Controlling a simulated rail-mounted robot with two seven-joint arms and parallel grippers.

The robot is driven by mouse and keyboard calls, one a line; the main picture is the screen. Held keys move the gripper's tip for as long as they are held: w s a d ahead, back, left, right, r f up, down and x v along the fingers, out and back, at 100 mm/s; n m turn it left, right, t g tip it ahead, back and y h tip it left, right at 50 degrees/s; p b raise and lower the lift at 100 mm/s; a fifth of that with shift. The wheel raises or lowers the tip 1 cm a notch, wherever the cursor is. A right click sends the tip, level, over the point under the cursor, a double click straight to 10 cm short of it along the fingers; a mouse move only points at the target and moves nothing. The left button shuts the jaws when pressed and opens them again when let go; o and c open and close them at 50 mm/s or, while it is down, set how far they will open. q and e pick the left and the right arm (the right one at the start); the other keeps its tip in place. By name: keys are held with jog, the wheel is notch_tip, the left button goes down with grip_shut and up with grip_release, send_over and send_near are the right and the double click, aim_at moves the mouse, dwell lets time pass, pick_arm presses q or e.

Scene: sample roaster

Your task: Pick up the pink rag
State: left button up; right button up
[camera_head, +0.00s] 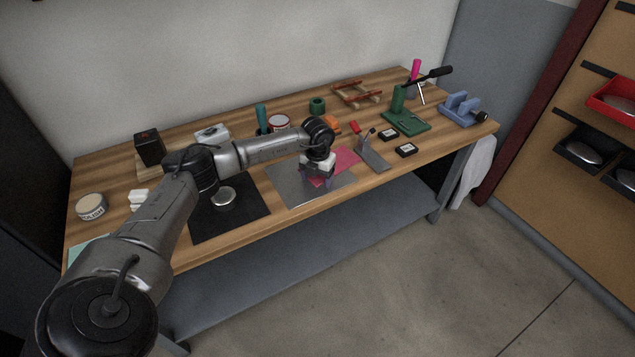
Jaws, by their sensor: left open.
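The pink rag (346,158) lies flat on the workbench, partly over a grey metal sheet (290,189). My left arm reaches in from the left across the bench. My left gripper (322,177) points down over the rag's left part and hides some of it. The gripper is open; I cannot tell whether its fingertips touch the cloth. My right gripper does not show.
A black mat (240,220) with a round metal piece lies left of the sheet. A grey stand (374,158) with a red part is right of the rag. A green fixture (408,122) and a blue vise-like piece (459,109) stand farther right. The front floor is clear.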

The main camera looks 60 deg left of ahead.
pick_arm(q)
jog(key=shift+d+f, duration=0.1)
jog(key=shift+f, duration=0.05)
jog(key=c, duration=1.1)
jog(key=shift+c, duration=0.8)
notch_tip(320, 180, up, 12)
jog(key=p, duration=1)
jog(key=shift+p, duration=0.4)
grip_shut()
notch_tip(320, 180, up, 9)
jog(key=p, duration=0.8)
